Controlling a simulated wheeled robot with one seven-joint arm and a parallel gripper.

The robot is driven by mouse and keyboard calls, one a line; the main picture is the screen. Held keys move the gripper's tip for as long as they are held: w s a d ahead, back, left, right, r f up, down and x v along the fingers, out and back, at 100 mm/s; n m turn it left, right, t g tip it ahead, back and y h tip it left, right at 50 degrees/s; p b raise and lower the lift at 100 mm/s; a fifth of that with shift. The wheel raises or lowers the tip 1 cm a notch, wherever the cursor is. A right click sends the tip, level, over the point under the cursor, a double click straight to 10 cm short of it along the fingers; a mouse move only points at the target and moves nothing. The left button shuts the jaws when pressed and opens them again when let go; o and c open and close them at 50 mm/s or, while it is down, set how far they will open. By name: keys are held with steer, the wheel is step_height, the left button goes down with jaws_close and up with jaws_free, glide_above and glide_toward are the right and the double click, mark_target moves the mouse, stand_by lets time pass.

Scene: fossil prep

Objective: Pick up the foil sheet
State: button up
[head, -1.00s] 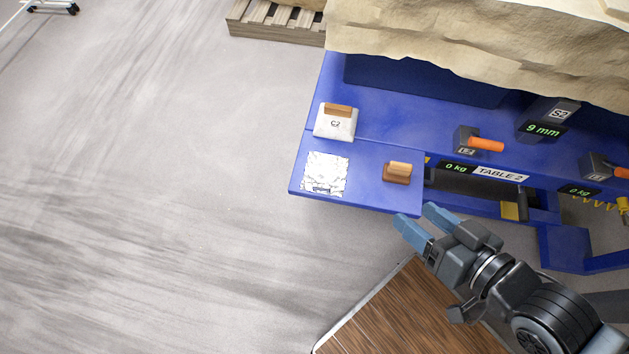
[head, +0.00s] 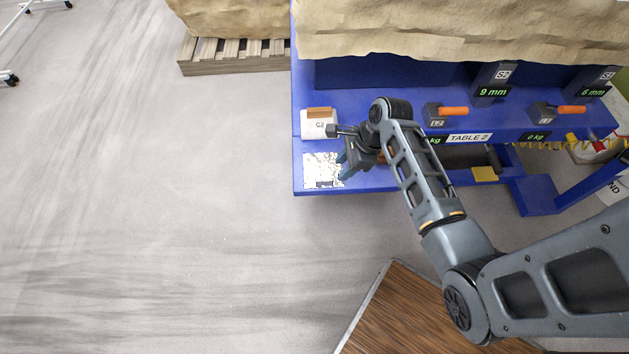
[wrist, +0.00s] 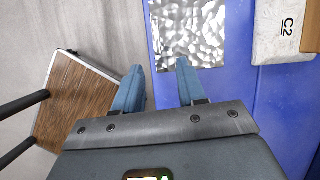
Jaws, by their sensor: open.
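The foil sheet (head: 321,170) is a crinkled silver square lying flat on the front left corner of the blue table. It also shows in the wrist view (wrist: 190,32), partly cut off by the top edge. My gripper (head: 347,168) is over the table at the right side of the foil in the head view. In the wrist view my gripper (wrist: 159,70) is open and empty, with its blue fingertips near the foil's lower edge. One fingertip appears at the foil's edge; I cannot tell the height above it.
A white block marked C2 (head: 317,124) with a wooden handle sits just behind the foil; it also shows in the wrist view (wrist: 283,30). The blue table (head: 380,185) ends at the front and left. Orange-handled blocks (head: 447,112) stand farther right.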

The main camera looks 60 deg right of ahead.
mark_target(326, 180)
steer(key=shift+m+y, duration=0.3)
steer(key=shift+m, duration=0.2)
steer(key=shift+w+a+r+x, duration=0.1)
steer(key=shift+w+x, duration=0.05)
steer(key=shift+x, duration=1.1)
steer(key=shift+w+a+r+x, duration=0.1)
steer(key=shift+w+a+x, duration=0.1)
steer(key=shift+x, duration=1)
steer(key=shift+w+a+r+x, duration=0.1)
steer(key=shift+w+x, duration=0.05)
steer(key=shift+x, duration=1.1)
steer(key=shift+c, duration=0.4)
jaws_close()
